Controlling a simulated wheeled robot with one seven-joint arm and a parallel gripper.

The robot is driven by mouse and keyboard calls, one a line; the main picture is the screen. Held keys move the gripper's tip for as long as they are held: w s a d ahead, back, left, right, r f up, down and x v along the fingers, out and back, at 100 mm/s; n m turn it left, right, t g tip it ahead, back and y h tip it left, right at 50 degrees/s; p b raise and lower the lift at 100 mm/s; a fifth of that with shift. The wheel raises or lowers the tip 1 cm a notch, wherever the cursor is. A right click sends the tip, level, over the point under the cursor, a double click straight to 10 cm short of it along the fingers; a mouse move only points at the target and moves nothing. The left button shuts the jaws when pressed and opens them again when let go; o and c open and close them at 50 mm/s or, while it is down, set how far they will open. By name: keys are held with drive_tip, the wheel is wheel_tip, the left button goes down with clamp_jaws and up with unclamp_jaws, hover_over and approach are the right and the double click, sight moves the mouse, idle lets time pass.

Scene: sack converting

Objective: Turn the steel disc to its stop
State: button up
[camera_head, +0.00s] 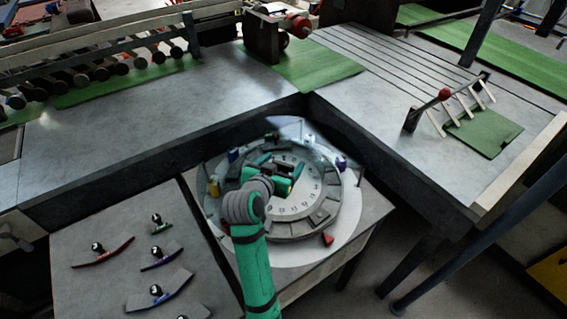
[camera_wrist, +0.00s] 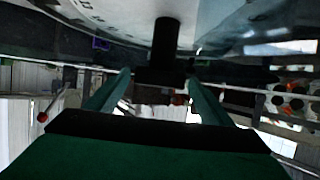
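The pale steel disc (camera_head: 300,205), marked with numerals around its face, lies on a round grey base on a low stand. My gripper (camera_head: 281,168) is over the disc's middle and hides part of it. In the wrist view the disc's pale surface (camera_wrist: 110,12) spans the top, and a dark upright knob (camera_wrist: 166,45) stands out from it. My gripper's fingers (camera_wrist: 160,78) are open on either side of the knob, with gaps visible on both sides. A red wedge (camera_head: 327,239) sits at the near right rim; whether it is the stop is unclear.
Curved plates with black knobs, one red-edged (camera_head: 103,256), lie on the left table (camera_head: 75,225). Grey benches (camera_head: 160,115) enclose the back and right. A red-balled lever (camera_head: 444,95) stands on the right bench.

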drive_tip(key=v, duration=1)
drive_tip(key=shift+s, duration=0.35)
drive_tip(key=shift+a+r, duration=0.1)
